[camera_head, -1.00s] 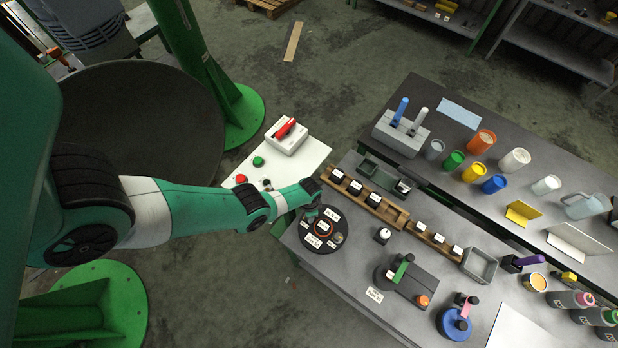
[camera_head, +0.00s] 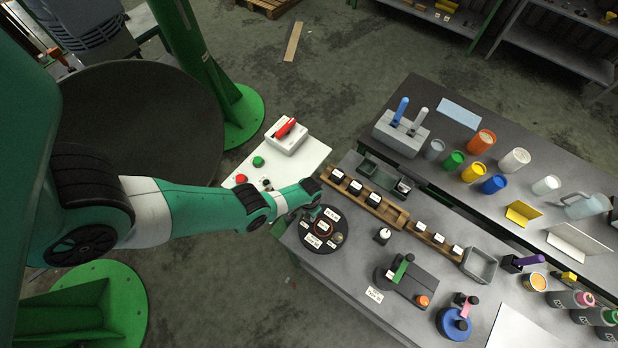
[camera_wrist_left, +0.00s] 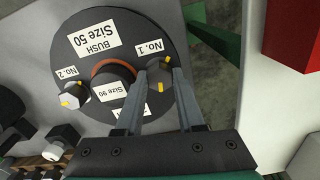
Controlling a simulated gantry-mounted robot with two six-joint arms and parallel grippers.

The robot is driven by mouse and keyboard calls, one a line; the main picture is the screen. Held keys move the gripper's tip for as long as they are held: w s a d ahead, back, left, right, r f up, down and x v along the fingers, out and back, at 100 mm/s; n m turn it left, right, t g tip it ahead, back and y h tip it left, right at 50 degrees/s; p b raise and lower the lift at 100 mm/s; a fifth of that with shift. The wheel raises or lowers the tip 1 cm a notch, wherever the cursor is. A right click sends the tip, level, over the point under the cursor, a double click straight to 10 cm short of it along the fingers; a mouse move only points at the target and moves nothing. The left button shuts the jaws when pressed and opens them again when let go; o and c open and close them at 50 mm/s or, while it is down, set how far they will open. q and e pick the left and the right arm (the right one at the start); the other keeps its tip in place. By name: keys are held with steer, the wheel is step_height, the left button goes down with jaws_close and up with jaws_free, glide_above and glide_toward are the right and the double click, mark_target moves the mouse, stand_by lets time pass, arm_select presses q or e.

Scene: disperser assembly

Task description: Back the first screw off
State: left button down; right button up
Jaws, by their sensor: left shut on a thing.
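The first screw (camera_wrist_left: 159,72), a grey hex head with a yellow mark beside the label "No. 1", sits on the round black plate (camera_wrist_left: 178,30) in the left wrist view. My left gripper (camera_wrist_left: 158,76) is shut on it, a finger on either side. The second screw (camera_wrist_left: 73,92), with a yellow mark by "No. 2", stands on the other side of the plate. A bush labelled "Size 90" (camera_wrist_left: 118,86) with an orange ring lies between them. In the head view the plate (camera_head: 335,214) is at the table's near left corner, partly under my left gripper (camera_head: 312,212). My right gripper is not in view.
Wooden racks (camera_head: 392,214) with labelled black blocks stand behind the plate. A white panel (camera_head: 308,160) with red and green buttons and a red-handled box is close by my left arm. A fixture with a green handle (camera_head: 401,270) stands further right.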

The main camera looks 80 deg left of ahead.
arm_select(q)
steer(key=c, duration=0.5)
jaws_free()
